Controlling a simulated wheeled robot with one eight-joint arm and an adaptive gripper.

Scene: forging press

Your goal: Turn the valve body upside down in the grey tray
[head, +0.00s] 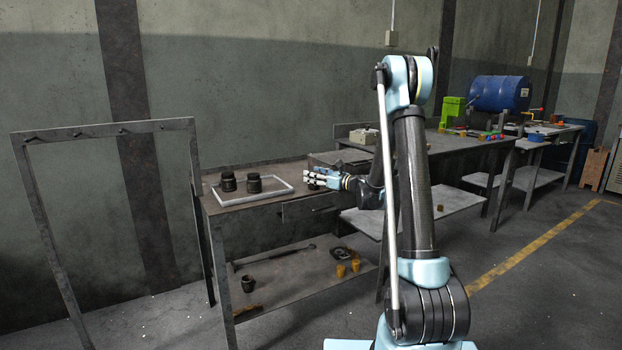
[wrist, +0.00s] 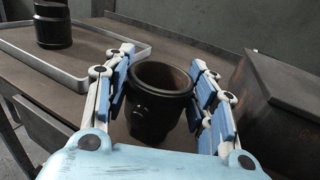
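A dark, hollow, pot-like body (wrist: 155,112), open end up, stands between the fingers of my gripper (wrist: 163,68) in the wrist view. It appears to stand on the bench outside the tray. The fingers are spread on both sides of it, with narrow gaps showing lower down. In the head view my gripper (head: 318,179) is right of the tray and largely hides this body. The grey tray (head: 228,203) holds two dark, stepped cylindrical bodies, one at the left (head: 228,181) and one at the right (head: 254,183). One tray body (wrist: 52,28) shows in the wrist view. Which is the valve body, I cannot tell.
A dark metal box (wrist: 272,105) stands close to the right of my fingers. The tray rim (wrist: 70,78) lies to their left. The bench's lower shelf (head: 285,275) holds small parts and a long tool. An empty metal frame (head: 105,128) stands at the left.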

